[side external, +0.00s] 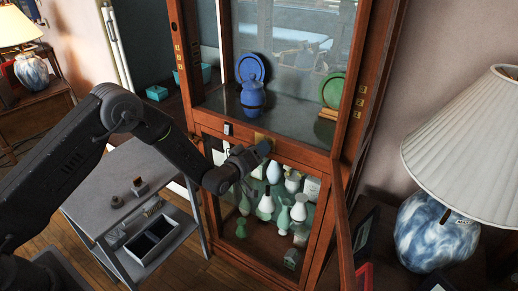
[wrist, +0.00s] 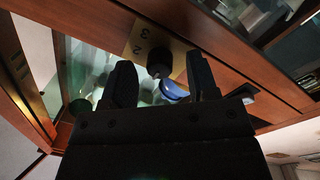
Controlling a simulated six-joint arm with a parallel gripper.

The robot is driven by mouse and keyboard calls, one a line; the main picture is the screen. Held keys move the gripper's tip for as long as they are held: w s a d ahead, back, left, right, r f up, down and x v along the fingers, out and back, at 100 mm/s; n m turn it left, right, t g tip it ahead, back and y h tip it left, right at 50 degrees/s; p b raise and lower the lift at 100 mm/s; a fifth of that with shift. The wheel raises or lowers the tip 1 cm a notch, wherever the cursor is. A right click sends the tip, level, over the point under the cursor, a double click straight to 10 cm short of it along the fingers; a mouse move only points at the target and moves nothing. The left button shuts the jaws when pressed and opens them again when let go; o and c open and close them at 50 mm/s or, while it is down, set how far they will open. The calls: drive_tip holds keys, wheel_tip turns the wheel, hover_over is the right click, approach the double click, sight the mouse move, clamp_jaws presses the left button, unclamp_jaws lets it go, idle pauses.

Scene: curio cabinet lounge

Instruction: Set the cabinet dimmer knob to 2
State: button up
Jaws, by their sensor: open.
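My gripper (wrist: 161,66) is open, with one finger on each side of the knob and gaps between. In the side external view my gripper (side external: 250,157) is at the wooden cabinet's (side external: 318,160) middle rail, by the brass plate (side external: 264,137); the knob is hidden there.
Pale vases (side external: 265,204) fill the lower cabinet, and a blue jar (side external: 253,97) stands above. An open cabinet door (side external: 343,235) juts out at right. A lamp (side external: 432,232) stands at far right. A grey cart (side external: 120,170) stands left of the cabinet.

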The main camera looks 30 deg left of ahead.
drive_tip(key=shift+w, duration=0.55)
drive_tip(key=shift+c, duration=0.5)
drive_tip(key=c, duration=0.8)
drive_tip(key=shift+m, duration=0.3)
drive_tip(key=m, duration=1)
drive_tip(key=shift+r+m+g+y, duration=0.1)
drive_tip(key=shift+m+g+y, duration=0.2)
